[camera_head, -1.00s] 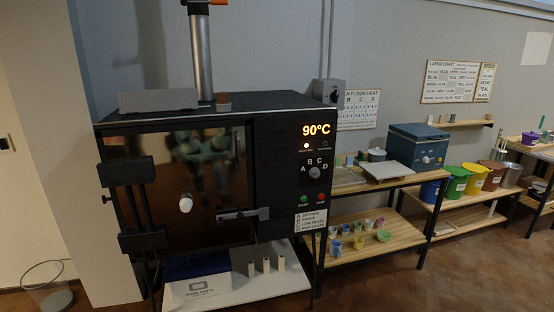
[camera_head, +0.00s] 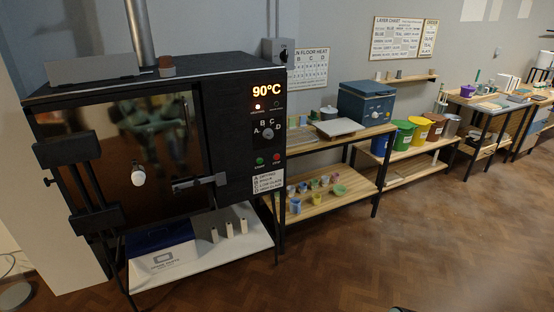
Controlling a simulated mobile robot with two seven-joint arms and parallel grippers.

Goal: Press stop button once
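The stop button is the small red button (camera_head: 276,156) at the lower right of the black kiln's control panel, beside a green button (camera_head: 260,160). The kiln (camera_head: 225,120) stands at the left with its door shut. Its display (camera_head: 267,91) reads 90°C, and a red light (camera_head: 257,106) glows below it. A dial (camera_head: 267,133) marked A, B, C, D sits above the buttons.
A wooden shelf unit (camera_head: 345,136) with small cups and a blue box (camera_head: 365,102) stands right of the kiln. Coloured buckets (camera_head: 418,129) and worktables (camera_head: 500,105) continue to the right. The wooden floor (camera_head: 370,250) in front is clear.

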